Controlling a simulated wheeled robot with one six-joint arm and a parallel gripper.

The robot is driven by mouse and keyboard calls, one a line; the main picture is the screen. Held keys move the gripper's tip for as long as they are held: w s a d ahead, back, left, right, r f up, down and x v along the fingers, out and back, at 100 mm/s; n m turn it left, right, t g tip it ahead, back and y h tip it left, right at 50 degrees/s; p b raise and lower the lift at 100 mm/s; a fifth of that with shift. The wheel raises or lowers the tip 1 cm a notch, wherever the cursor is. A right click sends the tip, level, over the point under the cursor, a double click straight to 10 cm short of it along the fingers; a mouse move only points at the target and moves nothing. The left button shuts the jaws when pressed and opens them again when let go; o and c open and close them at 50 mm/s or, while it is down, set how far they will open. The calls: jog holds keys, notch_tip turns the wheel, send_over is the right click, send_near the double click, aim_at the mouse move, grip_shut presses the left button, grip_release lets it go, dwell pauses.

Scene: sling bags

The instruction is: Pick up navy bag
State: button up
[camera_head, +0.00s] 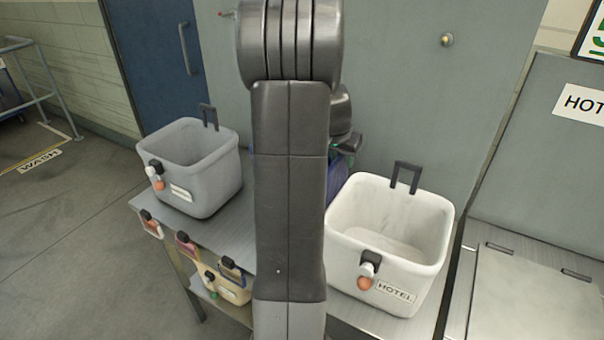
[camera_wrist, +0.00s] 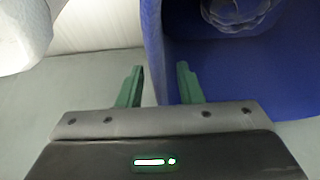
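The navy bag (camera_wrist: 235,60) fills the right of the wrist view as a deep blue open tub with something pale and rounded inside it. In the head view the navy bag (camera_head: 338,180) is mostly hidden behind my arm, with slivers showing on both sides. My gripper (camera_wrist: 161,70) is open, its two green fingers apart. The bag's left wall edge runs between the fingers, with the right finger over the blue interior and the left finger outside. I cannot tell whether either finger touches it. In the head view a bit of the gripper (camera_head: 348,144) shows beside the arm.
A grey bag (camera_head: 205,185) stands left and a white HOTEL bag (camera_head: 392,240) right on the metal table (camera_head: 222,232). Small tagged items (camera_head: 235,283) sit at the lower front. A white surface also shows at the wrist view's upper left (camera_wrist: 25,35). A grey wall panel stands behind.

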jog(key=shift+f+b, duration=0.25)
jog(key=shift+b, duration=0.1)
dwell(0.3)
grip_shut()
dwell(1.5)
